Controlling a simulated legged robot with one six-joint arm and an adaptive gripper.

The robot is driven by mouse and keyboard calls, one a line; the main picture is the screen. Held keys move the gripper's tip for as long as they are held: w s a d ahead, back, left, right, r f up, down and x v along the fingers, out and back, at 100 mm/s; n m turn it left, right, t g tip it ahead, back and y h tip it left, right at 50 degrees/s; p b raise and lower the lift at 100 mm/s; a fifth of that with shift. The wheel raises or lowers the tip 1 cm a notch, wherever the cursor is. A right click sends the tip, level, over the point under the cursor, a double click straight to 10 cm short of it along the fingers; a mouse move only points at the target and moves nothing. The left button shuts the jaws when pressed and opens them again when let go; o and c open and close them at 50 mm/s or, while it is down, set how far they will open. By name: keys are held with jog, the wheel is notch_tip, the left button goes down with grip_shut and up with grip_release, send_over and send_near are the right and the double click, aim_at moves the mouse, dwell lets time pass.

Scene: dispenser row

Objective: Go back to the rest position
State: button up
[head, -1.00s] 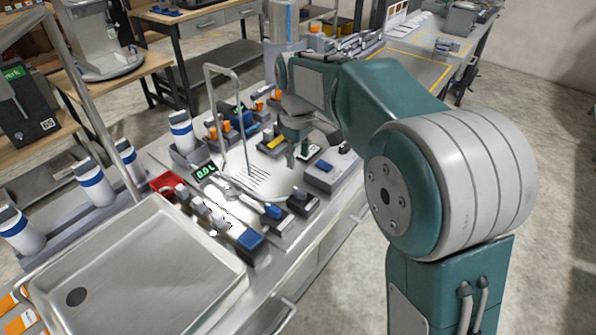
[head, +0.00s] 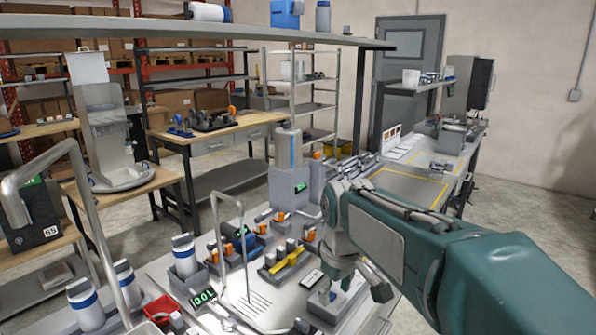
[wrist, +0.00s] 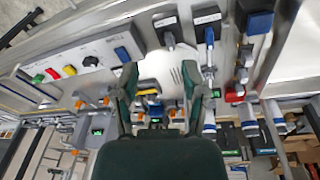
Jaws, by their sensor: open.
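My gripper (head: 328,292) hangs from the teal arm, pointing down over the right side of the dispenser bench in the head view. In the wrist view my gripper (wrist: 160,78) shows two dark green fingers spread apart with nothing held between them. Beyond the fingers lie the white bench top and rows of small fixtures.
White-and-blue bottles (head: 184,255), a red tray (head: 161,307) and a bent metal tube (head: 240,240) crowd the bench's left side. A yellow-topped fixture (head: 284,262) stands mid-bench. An overhead shelf (head: 180,28) crosses the top left. Floor (head: 520,230) is open at right.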

jog(key=s+d+f+m+t, duration=0.1)
jog(key=s+d+m+t, duration=0.1)
jog(key=s, duration=0.7)
jog(key=s+d+f+m+t, duration=0.1)
jog(key=s+d+m, duration=0.4)
jog(key=s, duration=0.4)
jog(key=shift+s+d+f+t, duration=0.35)
jog(key=shift+d+t, duration=0.05)
jog(key=shift+d, duration=0.4)
